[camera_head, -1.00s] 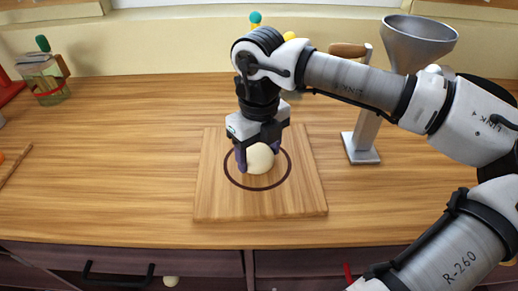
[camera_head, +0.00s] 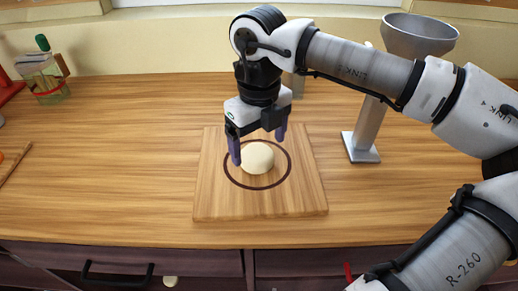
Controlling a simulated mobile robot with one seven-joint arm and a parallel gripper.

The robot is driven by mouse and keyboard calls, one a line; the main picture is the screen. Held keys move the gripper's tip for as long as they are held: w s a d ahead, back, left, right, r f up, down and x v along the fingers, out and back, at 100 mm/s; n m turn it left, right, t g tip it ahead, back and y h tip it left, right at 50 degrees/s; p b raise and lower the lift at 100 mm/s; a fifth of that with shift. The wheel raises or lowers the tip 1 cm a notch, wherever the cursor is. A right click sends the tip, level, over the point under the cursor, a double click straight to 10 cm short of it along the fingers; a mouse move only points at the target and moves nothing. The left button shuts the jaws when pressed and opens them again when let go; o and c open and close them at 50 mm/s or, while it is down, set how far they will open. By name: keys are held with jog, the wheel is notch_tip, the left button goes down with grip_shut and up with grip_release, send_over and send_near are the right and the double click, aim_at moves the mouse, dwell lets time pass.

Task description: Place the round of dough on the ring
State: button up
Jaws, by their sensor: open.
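The round of dough (camera_head: 257,158) is a pale cream ball resting on a wooden board. It sits inside the dark ring (camera_head: 258,188) drawn on the board, apart from the line at the front and sides. My gripper (camera_head: 259,146) is above and around the back of the dough. Its two purple fingers are spread wide, one at the dough's left and one at its upper right. They do not hold the dough.
The wooden board (camera_head: 220,200) lies on the counter (camera_head: 120,150). A grey funnel on a stand (camera_head: 365,135) rises to the right, close to my arm. A glass jar (camera_head: 47,85) stands at the back left. The counter left of the board is clear.

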aim_at(258, 162)
notch_tip(258, 162, up, 9)
jog(key=shift+r+b, duration=0.15)
jog(key=shift+b, duration=0.2)
jog(key=shift+a, duration=0.1)
